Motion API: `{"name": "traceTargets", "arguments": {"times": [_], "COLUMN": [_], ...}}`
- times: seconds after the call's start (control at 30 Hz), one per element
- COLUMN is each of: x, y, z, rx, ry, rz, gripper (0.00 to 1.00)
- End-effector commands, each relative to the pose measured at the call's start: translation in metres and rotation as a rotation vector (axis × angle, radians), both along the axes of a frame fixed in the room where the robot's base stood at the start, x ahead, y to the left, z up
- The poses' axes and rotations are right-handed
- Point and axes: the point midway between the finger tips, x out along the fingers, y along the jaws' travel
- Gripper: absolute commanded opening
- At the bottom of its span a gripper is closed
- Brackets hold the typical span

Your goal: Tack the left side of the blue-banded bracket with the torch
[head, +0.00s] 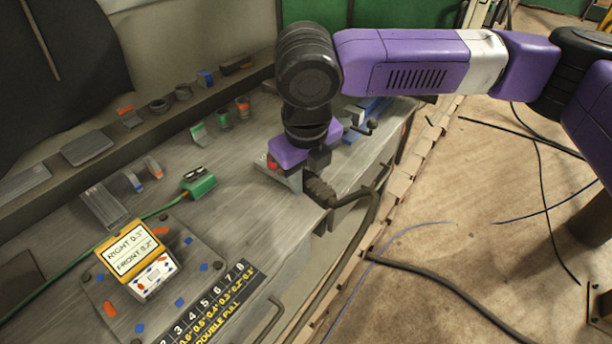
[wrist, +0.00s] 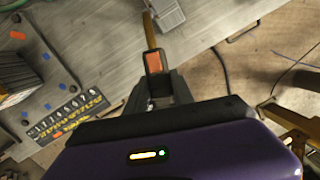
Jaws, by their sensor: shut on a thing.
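My gripper (wrist: 155,82) is shut on a dark torch body (wrist: 154,62) with an orange panel. A brass-coloured tube runs from it toward a grey ribbed block (wrist: 168,12) at the top of the wrist view. In the head view my gripper (head: 318,165) is low over the bench's right edge, and a dark ribbed cable end (head: 318,190) hangs below it. A small curved piece with a blue band (head: 133,181) stands on the bench, well left of my gripper. Another blue-marked piece (head: 205,77) is on the back ledge. I cannot tell which is the bracket.
A yellow-topped box (head: 137,245) reads RIGHT 0.3", FRONT 0.2" and stands on a dotted plate. A number chart (head: 215,305) lies beside it. A green clamp (head: 198,183) with a green cable and several banded pieces share the bench. A thick black cable (head: 365,215) hangs over the front edge.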

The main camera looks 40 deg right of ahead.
Motion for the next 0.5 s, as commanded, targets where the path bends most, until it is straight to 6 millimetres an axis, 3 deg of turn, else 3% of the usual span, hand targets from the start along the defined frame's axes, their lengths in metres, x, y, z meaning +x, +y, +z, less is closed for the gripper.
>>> {"name": "traceTargets", "arguments": {"times": [0.5], "x": [-0.001], "y": [0.001], "z": [0.013], "rx": [0.000], "ry": [-0.001], "rz": [0.000], "gripper": [0.00]}}
